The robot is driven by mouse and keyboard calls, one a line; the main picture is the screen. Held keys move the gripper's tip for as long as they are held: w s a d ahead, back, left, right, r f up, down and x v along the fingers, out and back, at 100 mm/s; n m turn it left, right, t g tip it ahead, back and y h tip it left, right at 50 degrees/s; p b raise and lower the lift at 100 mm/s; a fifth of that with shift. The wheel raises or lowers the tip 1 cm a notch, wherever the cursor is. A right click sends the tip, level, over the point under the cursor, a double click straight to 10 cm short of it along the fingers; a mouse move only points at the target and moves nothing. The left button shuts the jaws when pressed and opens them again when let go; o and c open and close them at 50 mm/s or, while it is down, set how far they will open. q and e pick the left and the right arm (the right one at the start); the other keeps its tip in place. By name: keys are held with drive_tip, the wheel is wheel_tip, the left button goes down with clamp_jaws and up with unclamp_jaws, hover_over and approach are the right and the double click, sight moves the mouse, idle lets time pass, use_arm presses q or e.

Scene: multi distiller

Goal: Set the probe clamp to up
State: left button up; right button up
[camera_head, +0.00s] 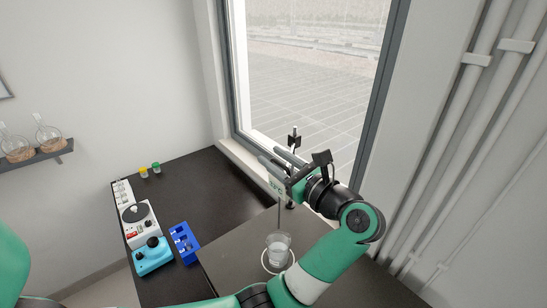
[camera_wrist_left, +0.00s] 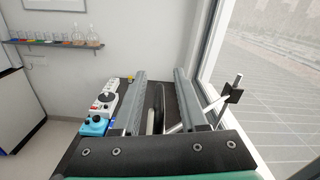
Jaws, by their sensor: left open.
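My left gripper (camera_head: 272,158) is open in the head view, its two grey fingers pointing away toward the window above the bench. In the left wrist view the open fingers (camera_wrist_left: 160,72) have a dark upright part with a pale piece between them; I cannot tell whether they touch it. A small black clamp piece (camera_head: 294,139) on a metal rod shows just beyond the fingers, and right of them in the wrist view (camera_wrist_left: 236,96). A thin rod (camera_head: 280,217) runs down below the gripper toward a glass beaker (camera_head: 277,252). The gripper hides much of the stand. My right gripper is out of view.
A blue rack (camera_head: 183,243), a turquoise device (camera_head: 152,256) and a white device (camera_head: 138,222) stand along the bench's left side. Yellow and green-capped jars (camera_head: 150,170) are at the back. The window frame (camera_head: 372,110) is close behind the gripper. The bench middle (camera_head: 215,195) is clear.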

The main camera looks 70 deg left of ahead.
use_arm(q)
drive_tip(key=b+v, duration=0.1)
drive_tip(key=v, duration=1)
drive_tip(key=shift+b, duration=0.35)
